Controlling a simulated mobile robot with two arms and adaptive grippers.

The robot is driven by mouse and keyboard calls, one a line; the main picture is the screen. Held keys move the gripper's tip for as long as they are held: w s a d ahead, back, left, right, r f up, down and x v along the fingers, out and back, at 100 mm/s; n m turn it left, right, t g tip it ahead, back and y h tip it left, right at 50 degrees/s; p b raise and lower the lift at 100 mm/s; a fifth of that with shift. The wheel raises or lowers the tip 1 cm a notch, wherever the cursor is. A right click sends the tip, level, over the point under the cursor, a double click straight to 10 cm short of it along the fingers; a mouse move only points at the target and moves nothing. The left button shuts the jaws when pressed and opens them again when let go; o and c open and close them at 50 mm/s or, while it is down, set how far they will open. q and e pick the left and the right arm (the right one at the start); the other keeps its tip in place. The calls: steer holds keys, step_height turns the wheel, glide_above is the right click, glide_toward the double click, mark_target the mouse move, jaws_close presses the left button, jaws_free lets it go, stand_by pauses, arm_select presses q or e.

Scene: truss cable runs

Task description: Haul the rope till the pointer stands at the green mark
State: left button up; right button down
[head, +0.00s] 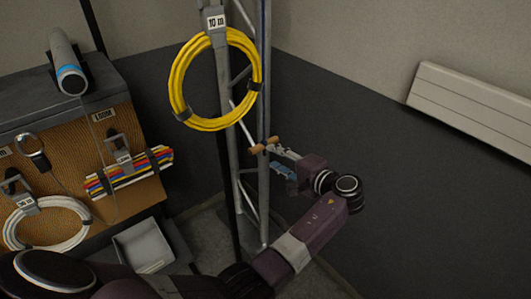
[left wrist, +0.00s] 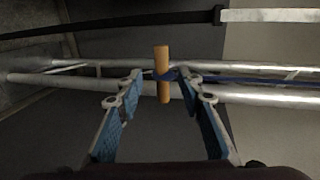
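A wooden toggle handle (head: 257,149) hangs at the truss post in the head view. In the left wrist view the handle (left wrist: 162,88) stands upright in the picture, with a blue rope (left wrist: 245,80) tied around its middle and running off right along the truss. In the head view the blue rope (head: 262,30) runs up the post. My left gripper (head: 275,158) is at the handle. In the left wrist view its fingers (left wrist: 162,78) are spread on either side of the handle, with gaps visible. My right gripper is not in view. I see no pointer or green mark.
The metal truss (head: 264,200) stands in the room's corner. A yellow cable coil (head: 178,70) hangs on it above my gripper. A white wall panel (head: 470,105) is at right.

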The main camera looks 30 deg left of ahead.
arm_select(q)
steer(key=shift+v, duration=1.4)
step_height(320, 180, down, 20)
steer(key=s+d+m+h, duration=0.1)
steer(key=s+m+h, duration=0.2)
steer(key=h, duration=0.1)
steer(key=s+d+f+g+h, duration=0.1)
steer(key=s+f+h, duration=0.1)
steer(key=s+f, duration=0.4)
steer(key=s+d+f+m+h, duration=0.1)
steer(key=s+f, duration=0.2)
steer(key=f, duration=0.6)
steer(key=s+d+f+g+h, duration=0.1)
steer(key=s+f+h, duration=0.1)
steer(key=s+f, duration=0.4)
steer(key=s+f+n+g+h, duration=0.1)
steer(key=s+f, duration=0.4)
steer(key=s, duration=0.7)
steer(key=s+f+n+g+h, duration=0.1)
steer(key=s+f, duration=0.5)
steer(key=s, duration=0.6)
steer(key=s+a+f+n+h, duration=0.1)
steer(key=s+f+n, duration=0.3)
steer(key=s, duration=0.8)
step_height(320, 180, down, 3)
steer(key=shift+r+g+h, duration=0.25)
steer(key=shift+g+h, duration=0.15)
steer(key=shift+h, duration=0.5)
steer(key=shift+w, duration=0.1)
